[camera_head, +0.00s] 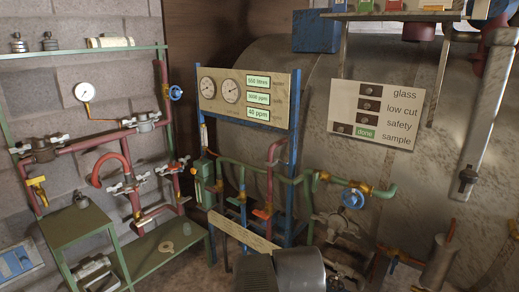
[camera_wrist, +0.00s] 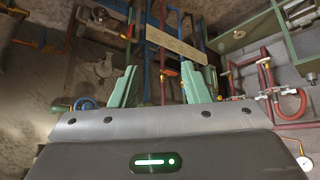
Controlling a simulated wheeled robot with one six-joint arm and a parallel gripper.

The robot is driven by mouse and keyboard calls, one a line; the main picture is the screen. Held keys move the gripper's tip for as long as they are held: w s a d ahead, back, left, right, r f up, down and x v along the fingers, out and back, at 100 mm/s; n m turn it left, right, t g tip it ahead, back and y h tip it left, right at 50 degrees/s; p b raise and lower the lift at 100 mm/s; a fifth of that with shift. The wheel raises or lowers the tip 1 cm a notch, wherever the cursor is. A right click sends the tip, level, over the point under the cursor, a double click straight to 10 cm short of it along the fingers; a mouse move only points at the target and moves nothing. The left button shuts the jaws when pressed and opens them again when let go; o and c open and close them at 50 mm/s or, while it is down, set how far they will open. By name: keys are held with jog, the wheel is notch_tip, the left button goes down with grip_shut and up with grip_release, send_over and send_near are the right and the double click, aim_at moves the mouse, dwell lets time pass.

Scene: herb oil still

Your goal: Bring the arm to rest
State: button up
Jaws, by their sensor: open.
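My gripper (camera_wrist: 159,88) shows in the wrist view, with its two pale green fingers spread apart and nothing between them. Beyond the fingers, the wrist view shows the pipework and a beige plate (camera_wrist: 176,44), which look turned over. The fingers appear clear of the pipes.
A gauge panel (camera_head: 245,97) stands on a blue frame before a large tank (camera_head: 300,75). A label board (camera_head: 376,114) hangs on the right, with "done" lit beside "sample". Red pipes with valves (camera_head: 100,140) line the left wall. A green bench (camera_head: 75,222) stands at lower left.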

jog(key=shift+m+g, duration=0.4)
jog(key=shift+g, duration=0.4)
jog(key=shift+s+a+f, duration=0.1)
jog(key=shift+s+f, duration=0.45)
jog(key=shift+s, duration=0.25)
jog(key=shift+s+a+f, duration=0.1)
jog(key=shift+s+f, duration=0.5)
jog(key=shift+s, duration=0.25)
jog(key=shift+s+a+f, duration=0.1)
jog(key=shift+s+f, duration=0.45)
jog(key=shift+s, duration=0.25)
jog(key=shift+d, duration=0.1)
